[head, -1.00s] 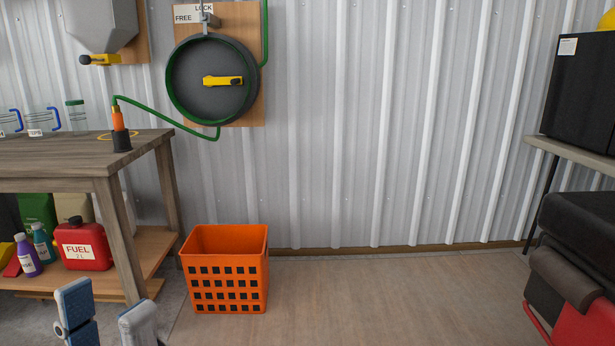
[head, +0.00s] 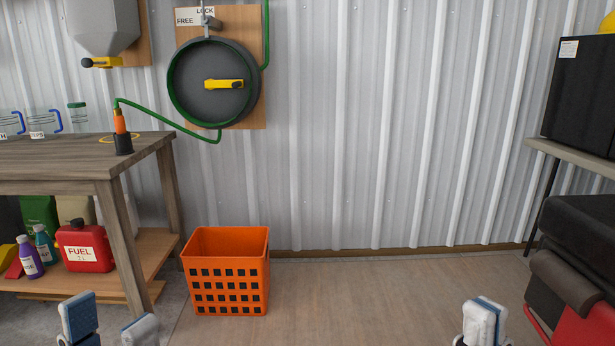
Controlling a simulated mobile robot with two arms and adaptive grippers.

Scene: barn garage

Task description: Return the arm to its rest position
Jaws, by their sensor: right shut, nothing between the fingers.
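My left gripper (head: 109,322) shows at the bottom left edge, in front of the workbench. Its two blue-and-grey fingertips stand apart, with nothing between them. My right gripper (head: 484,322) shows at the bottom edge, right of centre, over the bare floor. Its fingertips are together and hold nothing. Most of both arms lies below the picture.
An orange crate (head: 228,298) stands on the floor beside the wooden workbench (head: 75,157). A hose reel (head: 195,95) hangs on the metal wall. A black padded seat (head: 582,225) stands at the right. The floor (head: 380,295) between is clear.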

